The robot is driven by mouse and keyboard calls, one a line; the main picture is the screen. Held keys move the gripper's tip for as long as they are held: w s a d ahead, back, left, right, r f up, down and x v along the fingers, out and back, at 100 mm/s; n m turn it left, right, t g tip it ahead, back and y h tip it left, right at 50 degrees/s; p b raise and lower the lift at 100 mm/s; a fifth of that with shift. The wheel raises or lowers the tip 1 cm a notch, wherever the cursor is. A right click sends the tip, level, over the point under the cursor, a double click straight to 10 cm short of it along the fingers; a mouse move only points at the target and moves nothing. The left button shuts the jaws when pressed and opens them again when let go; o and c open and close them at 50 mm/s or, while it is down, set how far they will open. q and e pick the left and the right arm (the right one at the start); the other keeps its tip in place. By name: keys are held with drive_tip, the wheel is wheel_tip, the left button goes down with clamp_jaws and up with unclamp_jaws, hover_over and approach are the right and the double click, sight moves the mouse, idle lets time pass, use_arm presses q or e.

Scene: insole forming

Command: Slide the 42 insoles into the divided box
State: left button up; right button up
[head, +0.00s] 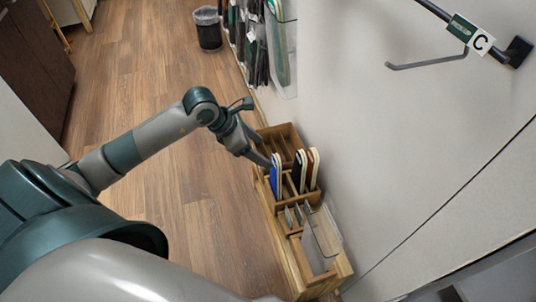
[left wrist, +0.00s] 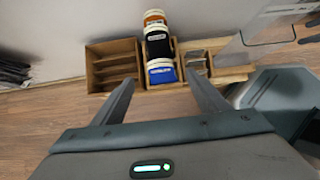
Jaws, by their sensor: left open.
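A wooden divided box (head: 262,131) stands on a narrow wooden bench against the wall; it also shows in the left wrist view (left wrist: 92,67). A blue insole (head: 275,177), a black insole (head: 299,170) and an orange-brown insole (head: 313,168) stand upright in slots in the middle. In the left wrist view the orange (left wrist: 155,17), black (left wrist: 158,46) and blue (left wrist: 162,72) ones line up one behind another. My left gripper (head: 264,153) is open beside the blue insole; its fingers (left wrist: 160,77) spread to either side of it, with nothing visibly held. Size marks are unreadable. My right gripper is out of view.
Empty divided compartments (left wrist: 114,67) lie left of the insoles in the left wrist view. Thin grey pieces (head: 292,216) and a clear panel (head: 323,232) sit nearer. A wall hook (head: 428,62) juts out at upper right. A black bin (head: 208,28) stands on open floor.

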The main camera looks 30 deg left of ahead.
use_arm(q)
drive_tip(key=v, duration=0.9)
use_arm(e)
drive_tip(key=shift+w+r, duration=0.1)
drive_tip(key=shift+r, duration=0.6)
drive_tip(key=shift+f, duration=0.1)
